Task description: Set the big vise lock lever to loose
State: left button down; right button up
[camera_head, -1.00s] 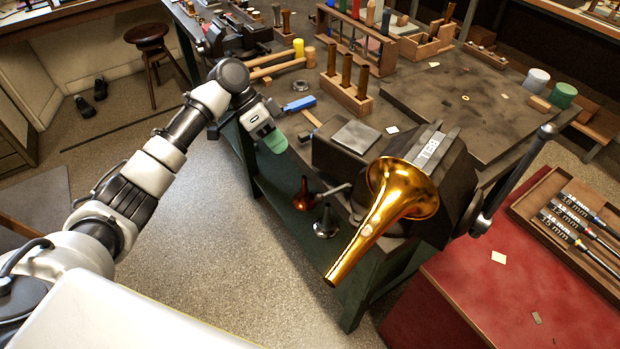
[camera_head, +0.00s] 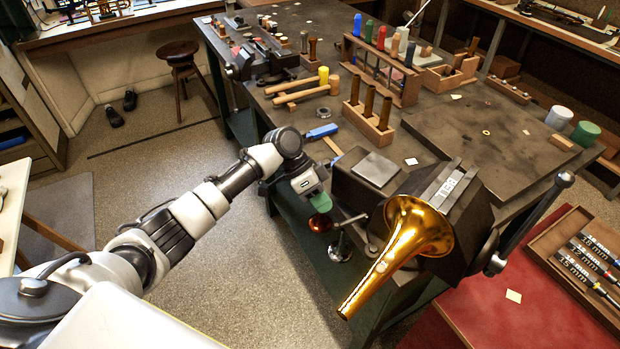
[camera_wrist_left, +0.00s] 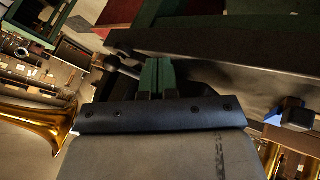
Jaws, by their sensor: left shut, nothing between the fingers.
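The big vise (camera_head: 436,190) stands at the bench's near corner, with a brass horn bell (camera_head: 400,245) at its front. A thin metal lever (camera_head: 352,221) sticks out low on its left side. A long dark handle with a knob (camera_head: 535,215) slants up on its right; I cannot tell for certain which is the lock lever. My left gripper (camera_head: 320,201) is shut and empty, its green tips just left of the vise and above the thin lever. In the left wrist view, the shut green fingers (camera_wrist_left: 158,78) are beside a dark knobbed rod (camera_wrist_left: 122,64); contact is unclear.
Wooden mallets (camera_head: 305,92) and a block with upright handles (camera_head: 368,125) are on the bench. A red-topped surface (camera_head: 475,315) with a wooden tray (camera_head: 585,265) is at right. A stool (camera_head: 178,65) stands at back left. The floor left of the bench is open.

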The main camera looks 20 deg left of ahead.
aim_at(352, 221)
pick_arm(q)
jog(key=s+d+p, duration=0.2)
jog(key=s, duration=0.1)
jog(key=shift+d+r, duration=0.3)
pick_arm(e)
notch_tip(352, 221, up, 2)
jog(key=shift+r, duration=0.25)
jog(key=shift+a, duration=0.1)
jog(key=shift+s, duration=0.2)
